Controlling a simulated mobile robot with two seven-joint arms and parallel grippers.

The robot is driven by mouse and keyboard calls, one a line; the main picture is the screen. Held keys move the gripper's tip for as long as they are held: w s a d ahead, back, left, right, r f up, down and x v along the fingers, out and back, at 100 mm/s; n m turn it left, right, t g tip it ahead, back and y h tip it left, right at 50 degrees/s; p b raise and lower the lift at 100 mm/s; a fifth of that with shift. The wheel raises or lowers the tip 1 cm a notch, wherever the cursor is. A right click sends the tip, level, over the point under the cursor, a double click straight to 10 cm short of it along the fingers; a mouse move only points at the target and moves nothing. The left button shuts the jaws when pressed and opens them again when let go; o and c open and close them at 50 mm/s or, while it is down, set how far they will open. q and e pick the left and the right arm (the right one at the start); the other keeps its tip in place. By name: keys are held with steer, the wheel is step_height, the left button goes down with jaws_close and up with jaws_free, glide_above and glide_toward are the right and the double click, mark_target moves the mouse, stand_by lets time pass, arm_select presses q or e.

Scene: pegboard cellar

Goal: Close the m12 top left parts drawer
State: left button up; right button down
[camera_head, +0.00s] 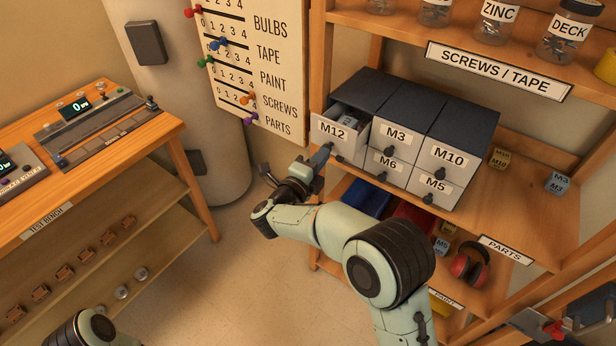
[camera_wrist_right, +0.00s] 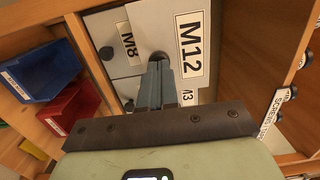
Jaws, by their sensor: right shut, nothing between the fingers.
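The grey parts cabinet (camera_head: 408,92) stands on a wooden shelf. Its top left M12 drawer (camera_head: 343,128) sticks out from the cabinet, with its open top and some contents showing. The M12 drawer front (camera_wrist_right: 195,20) also shows in the wrist view, with a dark round knob at its edge. My right gripper (camera_head: 324,153) is shut and empty, its fingertips at the lower part of the M12 front. In the wrist view the closed fingers (camera_wrist_right: 157,80) reach the knob; I cannot tell whether they touch it. My left gripper is out of view.
The M3 (camera_head: 396,138), M6, M10 and M5 drawers look flush. A blue bin (camera_head: 367,198) and red earmuffs (camera_head: 470,264) are on the shelf below. Jars stand above. A test bench (camera_head: 90,150) is at left; open floor lies between.

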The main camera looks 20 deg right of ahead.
mark_target(335, 144)
steer(key=b+x, duration=0.1)
steer(key=x, duration=0.7)
steer(key=shift+s+d+f, duration=0.1)
steer(key=shift+d+f, duration=0.05)
steer(key=shift+d, duration=0.15)
steer(key=shift+d+r, duration=0.15)
steer(key=shift+r, duration=0.1)
